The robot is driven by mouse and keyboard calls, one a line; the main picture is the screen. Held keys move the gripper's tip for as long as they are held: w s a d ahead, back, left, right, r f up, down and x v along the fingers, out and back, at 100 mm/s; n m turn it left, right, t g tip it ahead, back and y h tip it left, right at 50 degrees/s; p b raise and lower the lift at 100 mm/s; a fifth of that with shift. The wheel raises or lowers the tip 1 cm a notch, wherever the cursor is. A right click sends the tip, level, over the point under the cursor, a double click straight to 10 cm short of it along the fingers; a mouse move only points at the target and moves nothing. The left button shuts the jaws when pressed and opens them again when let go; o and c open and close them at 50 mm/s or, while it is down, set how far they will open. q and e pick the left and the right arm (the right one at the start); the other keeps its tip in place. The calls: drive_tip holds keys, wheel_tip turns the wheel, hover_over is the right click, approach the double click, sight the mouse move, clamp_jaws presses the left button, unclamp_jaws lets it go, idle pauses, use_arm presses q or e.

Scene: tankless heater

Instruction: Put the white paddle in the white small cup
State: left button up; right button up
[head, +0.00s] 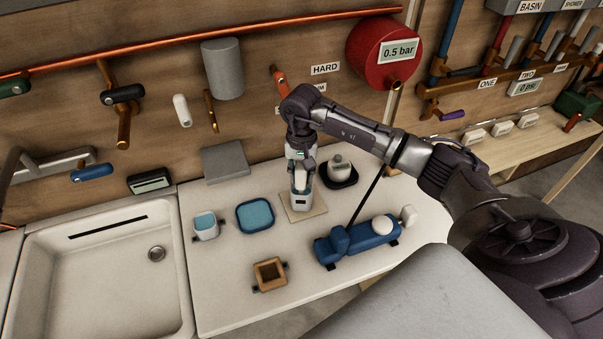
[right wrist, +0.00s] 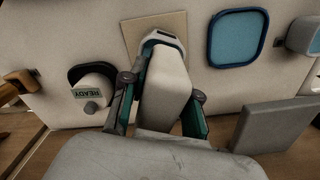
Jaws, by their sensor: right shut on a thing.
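My right gripper (head: 301,168) points down at the counter and is shut on a white upright body with a small dark window, which I take for the white paddle (head: 301,201). In the right wrist view the paddle (right wrist: 165,90) is between the two green-lined fingers of my gripper (right wrist: 165,100). Its foot is over the tan square pad (head: 318,211); I cannot tell whether it touches. The white small cup (head: 205,232) with a blue inside stands on the counter to the left, apart from the gripper. My left gripper is not in view.
A blue square dish (head: 241,217) lies between cup and pad. A white READY device on a black base (head: 340,184) stands right of the gripper. A blue pump (head: 345,247) and a wooden frame (head: 257,286) are nearer the front. A sink (head: 60,240) is at left.

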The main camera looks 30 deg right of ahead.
drive_tip(key=shift+f+b, duration=0.35)
drive_tip(key=shift+f, duration=0.05)
drive_tip(key=o, duration=1)
drive_tip(key=shift+o, duration=0.2)
drive_tip(key=shift+r, duration=0.15)
drive_tip(key=shift+r+p, duration=0.2)
drive_tip(key=shift+p, duration=0.2)
drive_tip(key=shift+r+p, duration=0.5)
drive_tip(key=shift+p, duration=0.1)
wheel_tip(320, 180, up, 11)
drive_tip(key=b, duration=0.4)
drive_tip(key=shift+f+b, duration=0.2)
drive_tip(key=shift+b, duration=0.1)
drive_tip(key=shift+r, duration=0.55)
